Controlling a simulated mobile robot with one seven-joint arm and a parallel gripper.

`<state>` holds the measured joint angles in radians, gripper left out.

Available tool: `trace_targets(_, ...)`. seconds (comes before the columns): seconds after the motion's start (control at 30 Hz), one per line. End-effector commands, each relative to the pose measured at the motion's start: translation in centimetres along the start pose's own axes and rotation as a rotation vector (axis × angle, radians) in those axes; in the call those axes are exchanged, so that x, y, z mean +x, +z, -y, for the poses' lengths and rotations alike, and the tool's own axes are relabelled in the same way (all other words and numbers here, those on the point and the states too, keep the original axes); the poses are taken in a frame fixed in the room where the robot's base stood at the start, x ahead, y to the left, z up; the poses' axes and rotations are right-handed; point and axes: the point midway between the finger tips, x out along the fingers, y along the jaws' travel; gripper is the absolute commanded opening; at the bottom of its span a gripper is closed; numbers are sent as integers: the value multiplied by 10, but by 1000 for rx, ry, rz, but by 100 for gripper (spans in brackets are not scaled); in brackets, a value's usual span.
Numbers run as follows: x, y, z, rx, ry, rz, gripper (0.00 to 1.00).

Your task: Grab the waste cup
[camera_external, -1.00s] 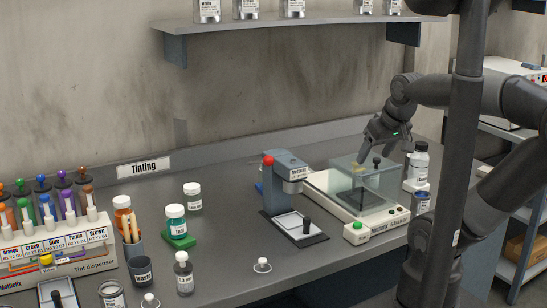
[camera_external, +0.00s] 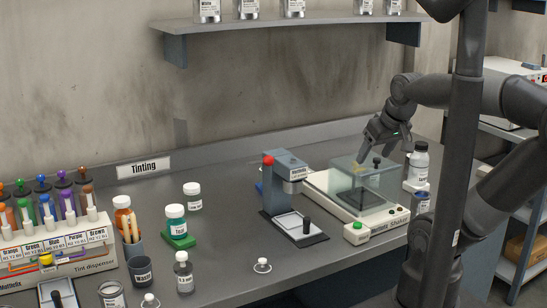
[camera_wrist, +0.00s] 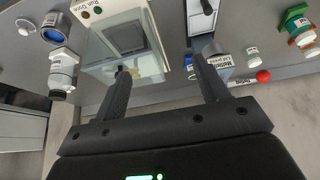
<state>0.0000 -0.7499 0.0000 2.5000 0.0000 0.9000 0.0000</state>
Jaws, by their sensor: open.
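The two spread fingers also show in the wrist view (camera_wrist: 163,80).
The shaker (camera_external: 375,200) and a grey press-like device (camera_external: 283,185) stand between my gripper and the cup.

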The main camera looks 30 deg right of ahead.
Motion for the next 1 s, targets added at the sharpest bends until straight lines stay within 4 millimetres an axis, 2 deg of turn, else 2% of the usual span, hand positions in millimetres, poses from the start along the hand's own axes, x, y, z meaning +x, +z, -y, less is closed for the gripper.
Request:
trace_targets(0.33, 0, 0, 0, 0, 0, 0, 67)
trace_targets(0.5, 0, 0, 0, 0, 0, 0, 78)
trace_targets(0.73, 0, -1, 1, -5, -1, 1, 78)
trace_targets(0.87, 0, -16, 10, -53, -14, 14, 78)
trace_targets(1.0, 2, -50, 35, -173, -46, 44, 78)
